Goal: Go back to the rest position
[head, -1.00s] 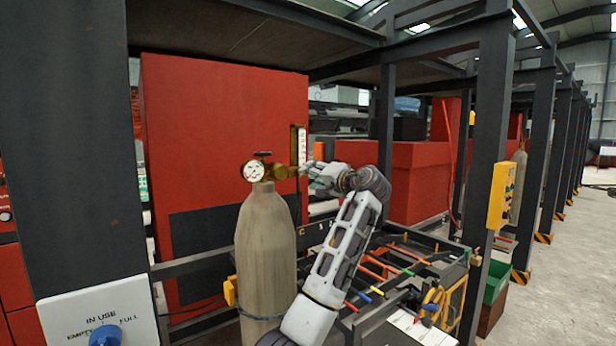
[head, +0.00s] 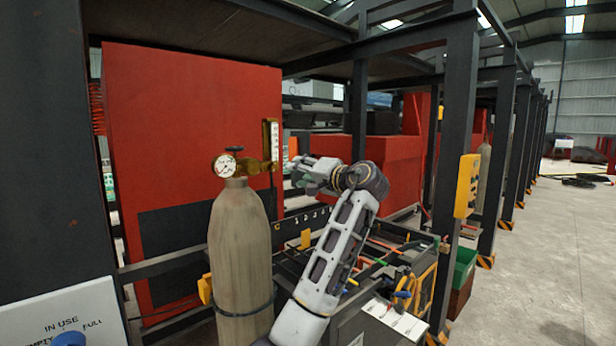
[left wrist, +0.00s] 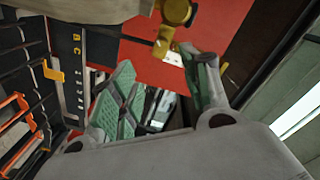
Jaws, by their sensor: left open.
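My left gripper (head: 297,168) is open and empty, just right of the brass regulator (head: 262,167) on a tan gas cylinder (head: 239,250). A small gap shows between the fingertips and the brass part. In the left wrist view the two green-padded fingers of the left gripper (left wrist: 168,72) stand apart, with the brass fitting (left wrist: 176,12) beyond them and nothing between the pads. The cylinder stands upright, with a round gauge (head: 224,165) on its regulator. My right gripper is not in view.
A large red cabinet (head: 185,100) stands behind the cylinder. A dark steel post (head: 452,170) carries a yellow box (head: 466,186) on the right. A rack with coloured-handled tools (head: 385,262) lies right of my arm. The floor (head: 560,260) at far right is mostly clear.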

